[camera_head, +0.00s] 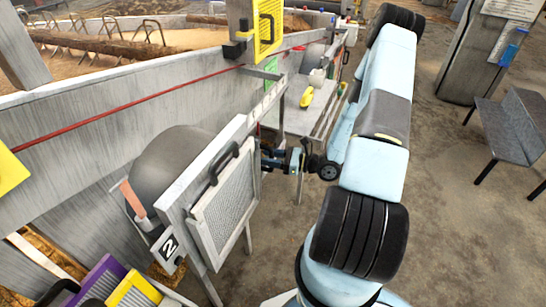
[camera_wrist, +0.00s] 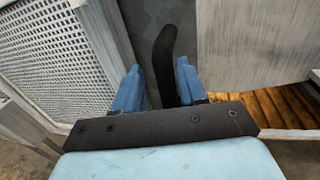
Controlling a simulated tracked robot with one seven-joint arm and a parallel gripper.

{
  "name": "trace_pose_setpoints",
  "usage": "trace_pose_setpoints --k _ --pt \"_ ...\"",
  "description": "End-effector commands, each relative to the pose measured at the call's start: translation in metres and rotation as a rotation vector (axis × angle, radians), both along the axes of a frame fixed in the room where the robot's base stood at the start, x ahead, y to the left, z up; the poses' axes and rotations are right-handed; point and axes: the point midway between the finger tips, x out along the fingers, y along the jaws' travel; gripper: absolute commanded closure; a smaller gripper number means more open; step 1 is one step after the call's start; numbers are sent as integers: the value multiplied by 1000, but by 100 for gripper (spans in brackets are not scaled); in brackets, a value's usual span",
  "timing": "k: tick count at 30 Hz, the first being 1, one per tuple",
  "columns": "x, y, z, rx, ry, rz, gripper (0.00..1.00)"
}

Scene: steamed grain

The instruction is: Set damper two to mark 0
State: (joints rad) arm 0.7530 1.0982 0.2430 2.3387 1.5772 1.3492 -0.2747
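My gripper (camera_head: 270,158) is at the panel's far right edge in the head view. In the wrist view my gripper (camera_wrist: 157,88) has its blue fingers apart, with an upright, curved black handle (camera_wrist: 165,62) between them. Gaps show beside the handle; I cannot tell whether either finger touches it. No scale mark can be read.
The mesh panel (camera_wrist: 62,50) is close on the left in the wrist view, and a grey metal wall (camera_wrist: 255,40) is on the right. A shelf table (camera_head: 310,118) with a yellow object stands beyond. A bench (camera_head: 512,125) is far right; the floor between is open.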

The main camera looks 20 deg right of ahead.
Motion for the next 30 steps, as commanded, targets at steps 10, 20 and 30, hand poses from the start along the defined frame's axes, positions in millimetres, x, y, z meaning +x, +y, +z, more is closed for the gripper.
trace_pose_setpoints --k 10,20,30 --pt "-5 -14 0 -3 -1 -8 59" --pt "-39 -66 -1 -3 -1 -10 59" --pt "-69 -108 -1 -1 0 -6 59"
